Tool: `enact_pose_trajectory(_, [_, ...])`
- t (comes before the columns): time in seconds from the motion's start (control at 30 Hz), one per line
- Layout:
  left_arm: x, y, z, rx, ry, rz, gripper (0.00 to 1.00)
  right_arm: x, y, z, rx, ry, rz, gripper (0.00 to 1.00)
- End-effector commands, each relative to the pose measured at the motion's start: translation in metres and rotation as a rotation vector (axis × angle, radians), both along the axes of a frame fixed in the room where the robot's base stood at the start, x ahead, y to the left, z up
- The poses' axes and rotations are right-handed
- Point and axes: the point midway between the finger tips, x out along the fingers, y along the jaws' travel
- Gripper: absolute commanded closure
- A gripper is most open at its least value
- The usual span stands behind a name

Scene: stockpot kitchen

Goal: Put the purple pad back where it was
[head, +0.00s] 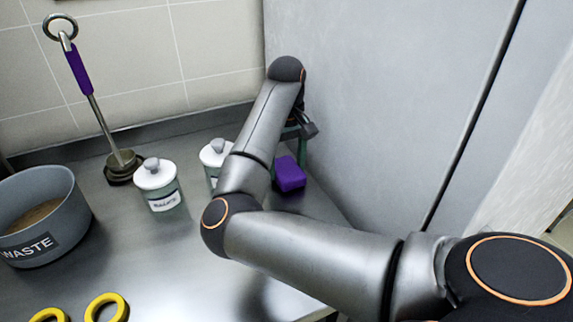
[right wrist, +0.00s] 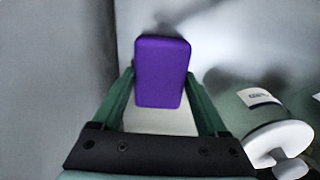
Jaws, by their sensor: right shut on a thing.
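The purple pad (head: 290,174) is a small rounded block at the back right of the steel counter, close to the grey side wall. In the right wrist view the purple pad (right wrist: 162,71) sits between the green fingers of my right gripper (right wrist: 161,88), which is shut on it. In the head view my right gripper (head: 298,156) is partly hidden behind my own arm. I cannot tell whether the pad touches the counter. My left gripper is not in view.
Two white-lidded jars, one (head: 158,185) and another (head: 213,153) partly behind my arm, stand left of the pad. A purple-handled rod (head: 79,70) stands on a round base. A grey WASTE bin (head: 72,205) and yellow rings (head: 107,306) are at left. The grey wall (head: 375,110) closes the right.

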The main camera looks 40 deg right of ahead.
Motion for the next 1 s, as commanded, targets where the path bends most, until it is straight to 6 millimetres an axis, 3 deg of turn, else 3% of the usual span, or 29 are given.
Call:
enact_pose_trajectory(0.07, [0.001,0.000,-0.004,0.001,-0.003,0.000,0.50,0.000,0.000,-0.004,0.001,0.000,0.000,0.76])
enact_pose_trajectory(0.1, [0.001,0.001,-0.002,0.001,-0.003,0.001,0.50,0.000,0.000,-0.003,0.000,0.000,0.000,0.21])
enact_pose_trajectory(0.3, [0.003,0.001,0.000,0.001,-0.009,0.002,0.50,0.000,0.000,-0.002,0.000,0.001,0.001,0.00])
enact_pose_trajectory(0.67, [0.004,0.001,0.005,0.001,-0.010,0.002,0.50,0.001,0.000,0.006,-0.001,-0.002,0.001,0.00])
enact_pose_trajectory(1.0, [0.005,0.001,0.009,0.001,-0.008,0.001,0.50,0.001,0.000,0.077,0.001,-0.004,0.001,0.00])
